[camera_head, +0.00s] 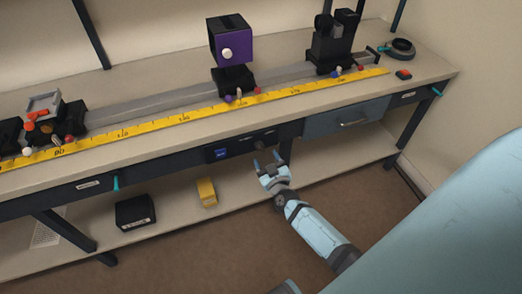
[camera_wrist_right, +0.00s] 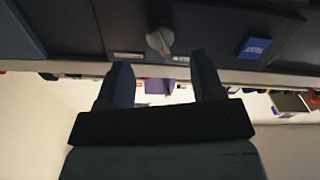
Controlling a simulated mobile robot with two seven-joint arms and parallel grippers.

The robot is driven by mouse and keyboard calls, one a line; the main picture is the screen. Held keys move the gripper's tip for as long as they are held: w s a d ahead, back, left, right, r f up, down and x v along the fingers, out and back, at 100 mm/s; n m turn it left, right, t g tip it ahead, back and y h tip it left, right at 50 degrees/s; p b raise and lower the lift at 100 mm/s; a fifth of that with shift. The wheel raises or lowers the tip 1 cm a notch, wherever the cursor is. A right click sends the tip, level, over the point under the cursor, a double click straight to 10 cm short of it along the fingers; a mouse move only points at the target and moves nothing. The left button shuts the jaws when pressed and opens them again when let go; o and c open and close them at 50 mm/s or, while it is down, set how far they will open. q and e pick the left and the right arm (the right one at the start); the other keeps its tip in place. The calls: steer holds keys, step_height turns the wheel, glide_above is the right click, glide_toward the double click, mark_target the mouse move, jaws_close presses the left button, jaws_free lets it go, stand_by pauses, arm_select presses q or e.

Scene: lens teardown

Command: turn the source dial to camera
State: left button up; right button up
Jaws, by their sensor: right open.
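The source dial (camera_head: 262,144) is a round grey knob on the dark panel (camera_head: 240,145) under the front edge of the bench. In the right wrist view the dial (camera_wrist_right: 159,40) shows a light pointer bar, with small unreadable labels beside it. My right gripper (camera_head: 268,164) is just in front of and below the dial, with its fingers pointing toward the panel. In the right wrist view my right gripper (camera_wrist_right: 164,80) is open and empty, its fingers apart, and the dial lies beyond the tips. Contact does not show. My left gripper is not in view.
A blue display (camera_head: 221,152) is on the panel, left of the dial. A blue-grey drawer (camera_head: 346,118) is to the right. A rail with a yellow scale (camera_head: 200,118) and a purple box (camera_head: 232,48) stand on the bench. A yellow box (camera_head: 207,192) and black box (camera_head: 135,211) sit below.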

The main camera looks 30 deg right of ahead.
mark_target(261, 150)
steer(key=shift+b+x, duration=0.35)
steer(key=shift+x, duration=2.4)
steer(key=c, duration=0.9)
